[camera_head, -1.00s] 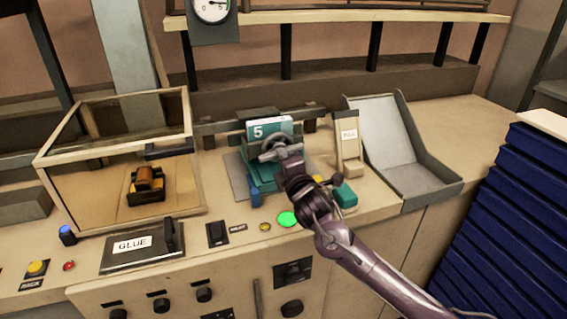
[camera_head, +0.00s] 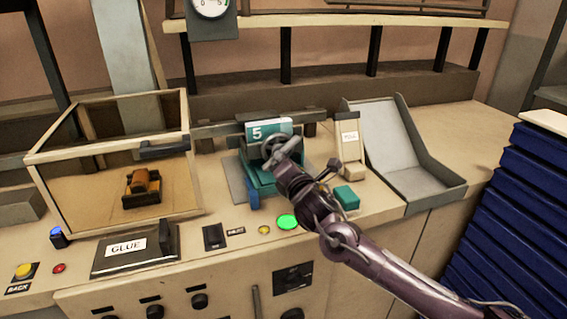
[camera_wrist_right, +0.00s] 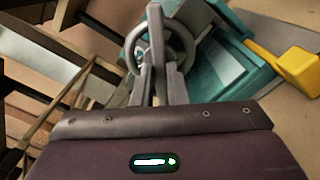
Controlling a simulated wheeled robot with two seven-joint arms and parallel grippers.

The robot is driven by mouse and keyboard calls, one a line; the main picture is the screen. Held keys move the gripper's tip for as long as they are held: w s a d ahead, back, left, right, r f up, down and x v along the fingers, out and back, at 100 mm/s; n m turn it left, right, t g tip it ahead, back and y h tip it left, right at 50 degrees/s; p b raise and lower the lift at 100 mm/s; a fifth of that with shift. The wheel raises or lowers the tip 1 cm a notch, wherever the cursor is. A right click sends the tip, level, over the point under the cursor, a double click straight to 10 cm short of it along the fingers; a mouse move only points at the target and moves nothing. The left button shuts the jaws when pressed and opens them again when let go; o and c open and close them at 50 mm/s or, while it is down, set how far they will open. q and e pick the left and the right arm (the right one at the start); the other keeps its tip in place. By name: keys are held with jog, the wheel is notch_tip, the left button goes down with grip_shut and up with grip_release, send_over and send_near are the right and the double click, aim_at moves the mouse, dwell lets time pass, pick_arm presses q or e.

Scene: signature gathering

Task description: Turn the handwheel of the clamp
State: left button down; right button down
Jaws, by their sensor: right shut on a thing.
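The clamp (camera_head: 262,177) is a teal device on a grey plate at the middle of the bench. Its grey handwheel (camera_head: 273,143) faces me at the front, below a teal and white block marked 5. In the right wrist view the handwheel (camera_wrist_right: 184,38) is a grey ring ahead of the jaws, with the teal clamp body (camera_wrist_right: 222,65) to its right. My right gripper (camera_head: 279,158) reaches the handwheel from the front right. In the right wrist view its fingers (camera_wrist_right: 157,62) are closed together at the wheel's rim, overlapping part of it. My left gripper is out of view.
A glass-sided case (camera_head: 110,208) with an orange and black object stands at the left. A GLUE panel (camera_head: 137,249) and a lit green button (camera_head: 288,222) are on the bench front. A grey tray (camera_head: 410,178) stands to the right, beside dark blue stacked layers (camera_head: 520,220).

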jog(key=shift+f, duration=0.15)
jog(key=c, duration=1.4)
grip_release()
jog(key=shift+c, duration=0.2)
jog(key=b+v, duration=0.2)
jog(key=v, duration=0.6)
